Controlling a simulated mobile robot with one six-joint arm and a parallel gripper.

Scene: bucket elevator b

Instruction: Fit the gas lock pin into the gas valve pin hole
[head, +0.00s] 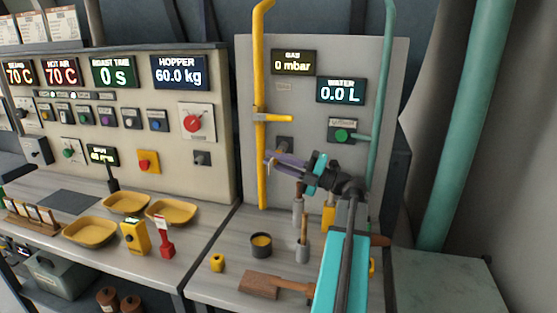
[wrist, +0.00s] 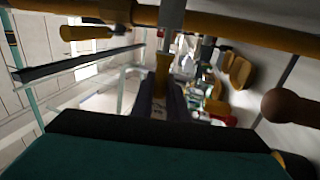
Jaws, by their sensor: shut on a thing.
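The yellow gas pipe (head: 262,85) runs up the left of the grey panel, with its yellow valve handle (head: 272,117) sticking out to the right. In the wrist view the pipe (wrist: 235,30) crosses the top and the handle (wrist: 85,33) shows at upper left. My gripper (head: 272,162) is beside the pipe, below the handle. In the wrist view its dark fingers (wrist: 161,95) are shut on a yellowish piece, the gas lock pin (wrist: 162,70). A grey upright part (wrist: 172,38) shows beyond the pin. I cannot make out the pin hole.
A teal water pipe (head: 380,110) and a green valve knob (head: 341,135) are right of my gripper. Brushes (head: 303,240), a dark cup (head: 261,245) and a wooden-handled tool (head: 262,284) are on the bench below. Yellow trays (head: 90,231) lie to the left.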

